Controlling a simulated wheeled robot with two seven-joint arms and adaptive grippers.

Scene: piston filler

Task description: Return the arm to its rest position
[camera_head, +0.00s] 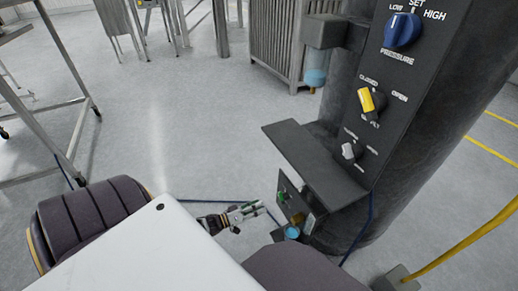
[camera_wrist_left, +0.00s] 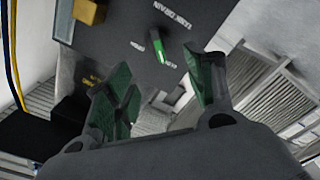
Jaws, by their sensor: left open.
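My left gripper (camera_head: 250,211) is low in the middle of the head view, just left of a small dark lower panel (camera_head: 288,188). In the left wrist view the same gripper (camera_wrist_left: 155,68) is open, with its green-padded fingers spread and nothing between them. Beyond the fingers is a dark panel face (camera_wrist_left: 115,45) with a green switch (camera_wrist_left: 158,46) and a yellow block (camera_wrist_left: 90,12). The gap between fingers and panel is hard to judge. My right gripper is not in view.
A dark column (camera_head: 425,130) carries a panel with a blue pressure knob (camera_head: 402,31), a yellow knob (camera_head: 372,101) and a grey knob (camera_head: 351,151). A dark shelf (camera_head: 315,160) juts out above the lower panel. Open floor (camera_head: 180,120) lies to the left.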

